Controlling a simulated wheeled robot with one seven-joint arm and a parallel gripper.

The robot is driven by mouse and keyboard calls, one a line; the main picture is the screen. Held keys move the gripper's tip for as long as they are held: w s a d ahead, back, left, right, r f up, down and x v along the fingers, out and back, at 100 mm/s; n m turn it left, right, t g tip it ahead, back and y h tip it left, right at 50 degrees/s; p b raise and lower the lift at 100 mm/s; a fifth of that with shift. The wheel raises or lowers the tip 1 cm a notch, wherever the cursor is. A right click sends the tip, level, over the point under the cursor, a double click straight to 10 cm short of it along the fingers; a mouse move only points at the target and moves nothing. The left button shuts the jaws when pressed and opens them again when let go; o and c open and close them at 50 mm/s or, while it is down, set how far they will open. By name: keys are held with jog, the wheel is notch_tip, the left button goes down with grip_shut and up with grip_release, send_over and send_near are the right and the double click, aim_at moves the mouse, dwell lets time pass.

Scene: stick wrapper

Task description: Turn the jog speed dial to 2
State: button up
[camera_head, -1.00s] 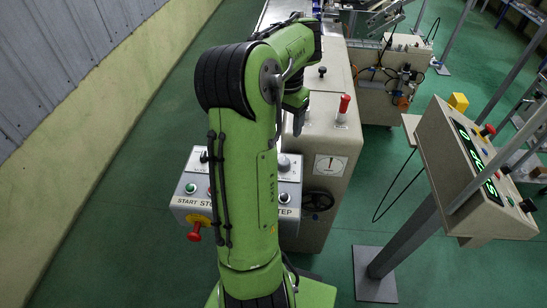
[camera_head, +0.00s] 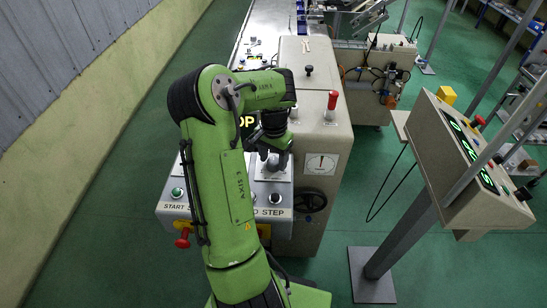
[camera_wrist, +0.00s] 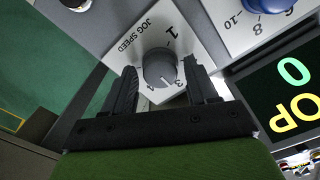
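The jog speed dial (camera_wrist: 158,66) is a round dark grey knob on a pale plate marked JOG SPEED in the wrist view. The numbers 1, 3 and 4 show around it; a 2 is not visible. I cannot clearly tell which number its pointer faces. My gripper (camera_wrist: 160,72) is open, one black finger on each side of the dial, and I cannot tell whether they touch it. In the head view my gripper (camera_head: 272,158) points down over the grey control box (camera_head: 240,212), with the dial mostly hidden.
A blue knob (camera_wrist: 268,4) with a numbered scale and a dark display (camera_wrist: 290,95) with lit characters lie right of the dial in the wrist view. A green button (camera_head: 177,193), a red knob (camera_head: 183,241) and a black handwheel (camera_head: 311,201) are nearby in the head view.

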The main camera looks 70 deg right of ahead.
jog(key=c, duration=0.9)
jog(key=shift+o, duration=0.2)
jog(key=shift+n, duration=0.3)
jog(key=n+b, duration=0.1)
jog(key=n, duration=0.4)
jog(key=shift+n, duration=0.3)
jog(key=n+b, duration=0.1)
jog(key=n, duration=0.4)
jog(key=shift+b, duration=0.35)
jog(key=shift+n, duration=0.4)
jog(key=o, duration=1.1)
jog(key=shift+c, duration=0.2)
jog(key=shift+r, duration=0.1)
